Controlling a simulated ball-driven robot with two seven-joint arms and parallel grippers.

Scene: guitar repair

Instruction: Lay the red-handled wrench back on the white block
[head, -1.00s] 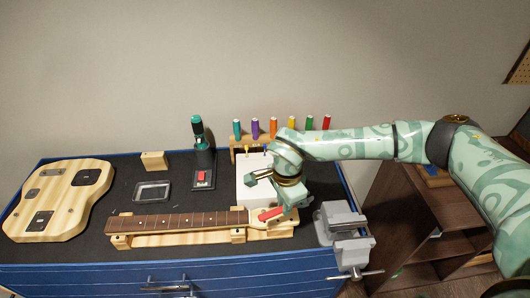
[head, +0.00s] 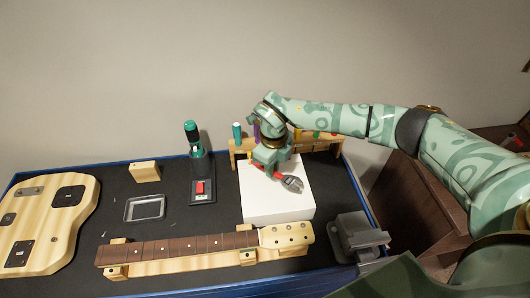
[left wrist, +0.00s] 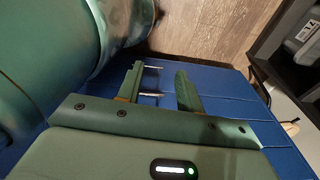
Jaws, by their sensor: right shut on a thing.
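The red-handled wrench (head: 292,184) shows its grey adjustable head and a short piece of red handle in the head view. My right gripper (head: 271,168) is shut on the handle and hides most of it. The wrench is over the white block (head: 268,208), near its middle; I cannot tell whether it touches the top. The block stands on the dark bench top behind the guitar headstock. My left gripper (left wrist: 160,84) is open and empty in the left wrist view, in front of the blue cabinet. It is not in the head view.
The guitar neck (head: 200,246) lies on wooden supports in front of the block. A grey vise (head: 358,236) is at the right corner. A screwdriver stand (head: 201,180) is left of the block. A spool rack (head: 322,142) is behind.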

